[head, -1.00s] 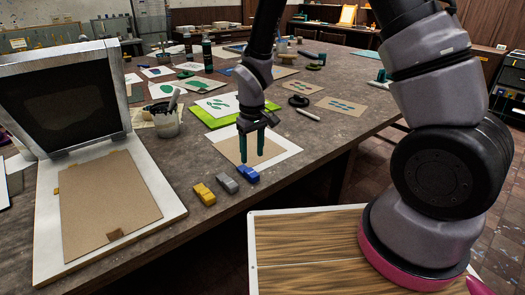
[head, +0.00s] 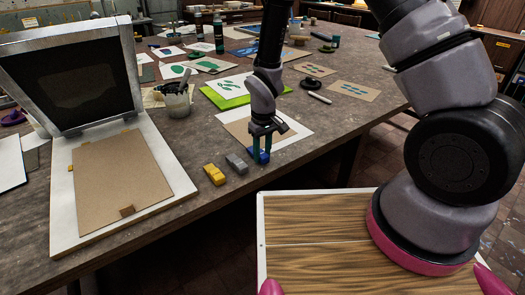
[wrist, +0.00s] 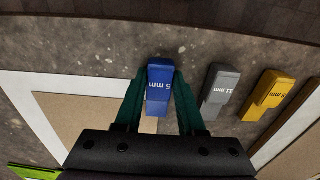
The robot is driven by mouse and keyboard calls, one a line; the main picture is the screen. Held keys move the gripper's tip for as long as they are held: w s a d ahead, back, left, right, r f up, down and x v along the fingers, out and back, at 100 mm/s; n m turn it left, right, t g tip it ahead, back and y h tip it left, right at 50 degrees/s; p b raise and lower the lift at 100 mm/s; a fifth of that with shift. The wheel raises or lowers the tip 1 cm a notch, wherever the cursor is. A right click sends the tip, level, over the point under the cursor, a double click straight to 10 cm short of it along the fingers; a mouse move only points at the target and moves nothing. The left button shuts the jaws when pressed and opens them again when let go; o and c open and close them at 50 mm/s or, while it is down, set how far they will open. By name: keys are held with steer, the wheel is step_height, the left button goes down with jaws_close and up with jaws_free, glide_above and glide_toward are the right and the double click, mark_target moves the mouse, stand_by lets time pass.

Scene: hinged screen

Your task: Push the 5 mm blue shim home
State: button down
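The 5 mm blue shim (wrist: 160,88) stands on the table between the fingers of my gripper (head: 261,155). In the head view the blue shim (head: 264,157) shows low between the fingertips. In the wrist view the green fingers (wrist: 160,78) lie close along both sides of it, and I see almost no gap at the tips. My gripper looks shut on it. The hinged screen (head: 68,75) is raised above its white base (head: 64,239) at the left, with a brown card (head: 118,182) on the base.
The grey 11 mm shim (wrist: 219,86) and a yellow shim (wrist: 271,92) stand beside the blue one; they also show in the head view, grey (head: 237,163) and yellow (head: 214,174). A cup of tools (head: 176,104) stands behind. Bare table lies between the base and the shims.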

mark_target(262, 154)
steer(key=shift+r, duration=2.5)
steer(key=shift+r, duration=0.6)
step_height(262, 154, up, 3)
steer(key=shift+f, duration=0.1)
steer(key=s+a, duration=1.9)
steer(key=a, duration=0.2)
steer(key=s+a, duration=1.9)
steer(key=a, duration=0.3)
step_height(262, 154, down, 7)
steer(key=shift+w+d, duration=0.3)
steer(key=shift+w, duration=0.05)
steer(key=shift+f, duration=0.2)
steer(key=shift+w+a, duration=0.2)
steer(key=shift+w, duration=0.1)
